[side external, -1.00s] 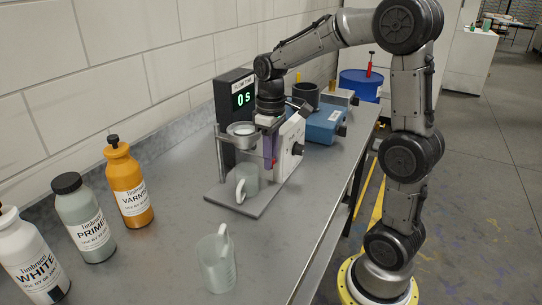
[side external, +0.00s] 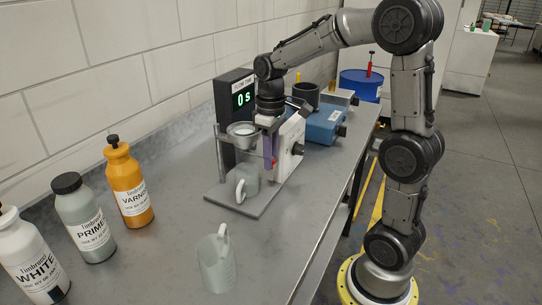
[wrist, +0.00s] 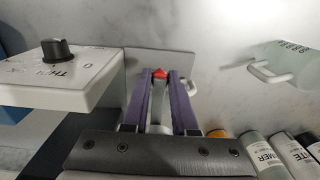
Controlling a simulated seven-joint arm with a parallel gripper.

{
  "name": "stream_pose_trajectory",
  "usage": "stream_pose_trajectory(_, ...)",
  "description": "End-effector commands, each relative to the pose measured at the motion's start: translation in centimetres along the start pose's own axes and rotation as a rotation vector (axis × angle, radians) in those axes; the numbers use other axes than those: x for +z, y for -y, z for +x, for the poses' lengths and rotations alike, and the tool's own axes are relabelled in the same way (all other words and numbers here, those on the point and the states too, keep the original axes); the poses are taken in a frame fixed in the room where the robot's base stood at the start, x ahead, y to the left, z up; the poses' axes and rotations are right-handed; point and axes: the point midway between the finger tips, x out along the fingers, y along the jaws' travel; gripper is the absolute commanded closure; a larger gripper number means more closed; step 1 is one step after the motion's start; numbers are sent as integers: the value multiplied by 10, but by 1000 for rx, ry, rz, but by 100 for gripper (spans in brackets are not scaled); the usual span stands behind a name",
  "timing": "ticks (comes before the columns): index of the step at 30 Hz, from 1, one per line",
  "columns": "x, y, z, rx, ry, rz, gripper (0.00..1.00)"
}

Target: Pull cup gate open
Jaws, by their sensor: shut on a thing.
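The flow cup (side external: 241,129) is a grey metal cup held on a stand in front of the black timer, which reads 0 s. The red gate knob (side external: 273,162) shows at the tips of my gripper (side external: 269,158), just right of the cup. In the wrist view the red knob (wrist: 159,73) sits between the purple fingertips of my gripper (wrist: 160,76). The fingers are shut on it. The gate's link to the cup is hidden. A clear beaker (side external: 247,183) stands on the base plate below the cup.
A second clear beaker (side external: 216,262) stands on the bench's front part. Bottles of varnish (side external: 128,185), primer (side external: 84,220) and white (side external: 32,255) stand at left. A white box with a dark knob (side external: 290,150) and a blue device (side external: 322,124) stand close on the right.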

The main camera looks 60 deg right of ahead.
Motion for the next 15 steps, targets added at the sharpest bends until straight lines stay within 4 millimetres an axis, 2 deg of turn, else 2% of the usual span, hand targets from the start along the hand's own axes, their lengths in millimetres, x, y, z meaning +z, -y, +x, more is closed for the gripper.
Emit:
stream_pose_trajectory(7,4,-1,-2,2,-3,1,100)
stream_pose_trajectory(15,27,-1,-2,3,-5,0,100)
